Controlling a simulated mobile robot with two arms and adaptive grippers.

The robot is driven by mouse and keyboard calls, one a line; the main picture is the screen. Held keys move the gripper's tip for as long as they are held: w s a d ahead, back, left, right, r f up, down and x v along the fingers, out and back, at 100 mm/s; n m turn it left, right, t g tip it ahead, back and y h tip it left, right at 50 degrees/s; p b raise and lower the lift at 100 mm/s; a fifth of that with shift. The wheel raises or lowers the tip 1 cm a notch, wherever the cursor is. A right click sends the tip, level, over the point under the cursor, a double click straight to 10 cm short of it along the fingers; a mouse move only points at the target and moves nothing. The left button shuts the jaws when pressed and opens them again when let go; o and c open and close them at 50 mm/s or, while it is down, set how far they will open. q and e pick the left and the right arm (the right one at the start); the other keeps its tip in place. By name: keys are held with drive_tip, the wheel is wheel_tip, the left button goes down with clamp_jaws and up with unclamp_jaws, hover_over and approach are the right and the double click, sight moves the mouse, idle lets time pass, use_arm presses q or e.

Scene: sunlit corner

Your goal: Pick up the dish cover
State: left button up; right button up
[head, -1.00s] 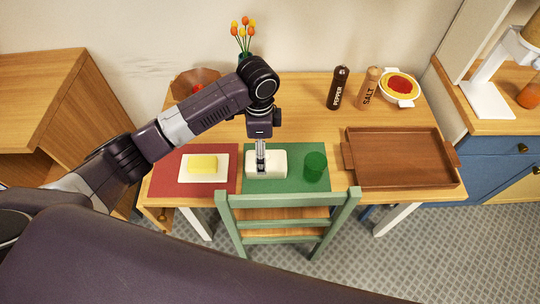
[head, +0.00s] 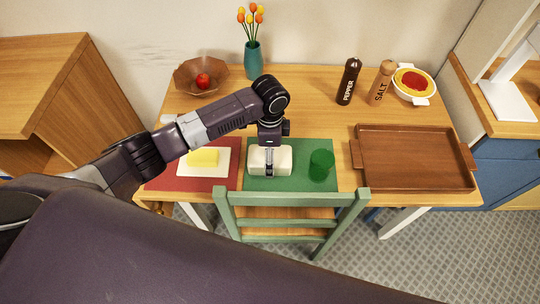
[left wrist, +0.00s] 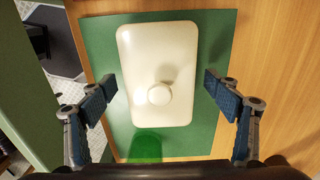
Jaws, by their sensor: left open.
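The dish cover (head: 284,158) is a cream, rounded rectangular lid lying on the green placemat (head: 322,186). In the left wrist view the cover (left wrist: 158,45) shows from above, with a round knob (left wrist: 160,94) on its top. My left gripper (head: 269,172) is over the cover in the head view. In the left wrist view the gripper (left wrist: 163,88) is open, one finger on each side of the cover, with gaps between fingers and cover. Whether anything lies under the cover is hidden. My right gripper is not in view.
A green glass (head: 321,165) stands close right of the cover. Butter (head: 203,157) on a white plate lies on the red mat to the left. A wooden tray (head: 418,184) is at the right. A green chair (head: 290,199) stands at the front edge.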

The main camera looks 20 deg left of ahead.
use_arm(q)
drive_tip(key=shift+f, duration=0.85)
drive_tip(key=shift+c, duration=0.7)
drive_tip(key=c, duration=1.3)
drive_tip(key=shift+o, duration=0.2)
drive_tip(key=shift+r, duration=0.1)
